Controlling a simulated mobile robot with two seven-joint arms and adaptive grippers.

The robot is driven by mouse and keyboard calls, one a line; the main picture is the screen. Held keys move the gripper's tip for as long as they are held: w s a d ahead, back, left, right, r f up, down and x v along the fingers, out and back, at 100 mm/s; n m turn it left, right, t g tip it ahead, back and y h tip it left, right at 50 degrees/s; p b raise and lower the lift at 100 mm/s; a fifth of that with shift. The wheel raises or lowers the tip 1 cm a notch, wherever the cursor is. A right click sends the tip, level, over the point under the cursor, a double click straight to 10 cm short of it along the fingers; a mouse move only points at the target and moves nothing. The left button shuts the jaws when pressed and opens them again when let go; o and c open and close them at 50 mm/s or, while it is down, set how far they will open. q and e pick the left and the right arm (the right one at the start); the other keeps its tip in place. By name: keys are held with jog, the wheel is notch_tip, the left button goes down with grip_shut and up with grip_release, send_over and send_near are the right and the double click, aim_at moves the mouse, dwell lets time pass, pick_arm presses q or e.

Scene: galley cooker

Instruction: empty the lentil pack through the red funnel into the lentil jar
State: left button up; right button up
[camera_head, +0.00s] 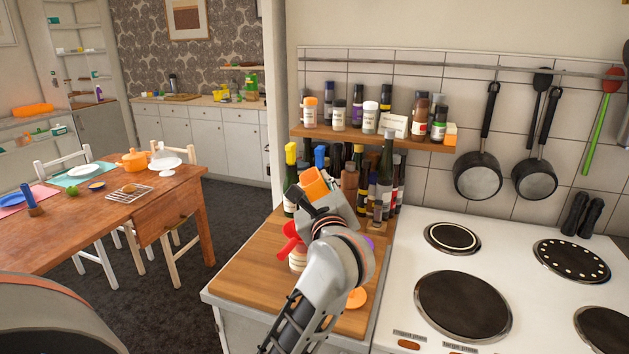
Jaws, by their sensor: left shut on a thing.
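My left gripper (318,205) is over the wooden worktop and shut on an orange pack (314,183), which I take to be the lentil pack. Only the pack's upper part shows; the gripper hides the rest, and I cannot tell whether it is tilted or pouring. The red funnel (291,240) is just below and left of the gripper, partly hidden by it. Under the funnel stands a pale jar (297,261), probably the lentil jar, half covered by my arm. Its contents cannot be made out. My right gripper is not in view.
Bottles (385,170) crowd the back of the worktop (245,272), below a spice shelf (370,136). An orange disc (357,298) lies right of my arm. The white cooker (405,285) is to the right. The worktop's front left is clear.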

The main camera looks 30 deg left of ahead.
pick_arm(q)
jog(key=m+p, duration=0.2)
jog(key=shift+a+r+p, duration=0.1)
jog(key=shift+r+p, duration=0.15)
jog(key=shift+p, duration=0.15)
jog(key=shift+s+m+p, duration=0.1)
jog(key=shift+m+p, duration=0.2)
jog(key=shift+p, duration=0.05)
jog(key=shift+s+a+f+m+p, duration=0.1)
jog(key=shift+a+f+m+p, duration=0.1)
jog(key=shift+m+p, duration=0.4)
jog(key=shift+g+y, duration=0.3)
jog(key=shift+y, duration=0.1)
jog(key=shift+a+f+m+g+y, duration=0.1)
jog(key=shift+m+g+y, duration=0.2)
jog(key=shift+g, duration=0.1)
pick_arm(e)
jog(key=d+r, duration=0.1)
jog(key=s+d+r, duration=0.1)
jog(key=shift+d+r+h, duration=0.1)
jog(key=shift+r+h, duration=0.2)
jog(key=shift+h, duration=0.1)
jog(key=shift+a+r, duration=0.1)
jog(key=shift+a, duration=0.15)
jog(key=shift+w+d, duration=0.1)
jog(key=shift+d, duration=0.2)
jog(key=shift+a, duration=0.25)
